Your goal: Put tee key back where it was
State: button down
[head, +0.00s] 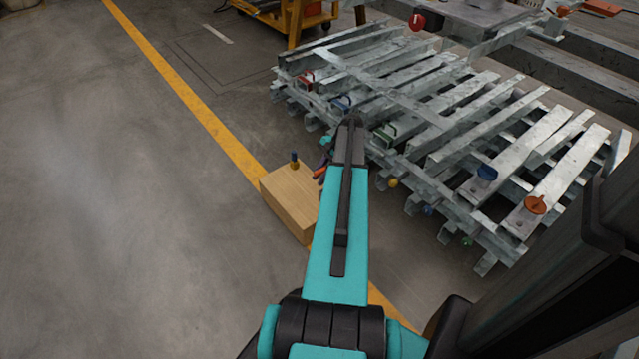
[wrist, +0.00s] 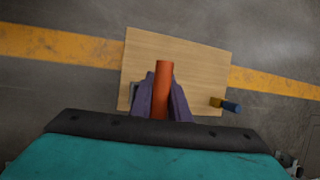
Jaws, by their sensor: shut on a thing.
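My gripper (wrist: 162,84) has purple fingers and is shut on an orange-red round bar (wrist: 164,72), which I take to be part of the tee key. The rest of the key is hidden by the fingers. In the wrist view the bar is over the wooden box (wrist: 205,60); I cannot tell its height above it. In the head view an orange end of the bar (head: 319,172) shows beside my arm, close to the right side of the box (head: 290,197). My arm hides most of the gripper there.
A blue and yellow peg (head: 294,159) stands on the box; the wrist view shows it at right (wrist: 225,104). A small grey piece (wrist: 134,90) shows at the box's left edge. A slatted metal frame (head: 440,118) with coloured fittings lies right. Floor at left is clear.

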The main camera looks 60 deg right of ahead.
jog(key=shift+f+b, duration=0.3)
jog(key=shift+f, duration=1.05)
jog(key=c, duration=1.7)
grip_release()
jog(key=p+v, duration=0.4)
jog(key=v, duration=0.8)
jog(key=shift+a, duration=0.1)
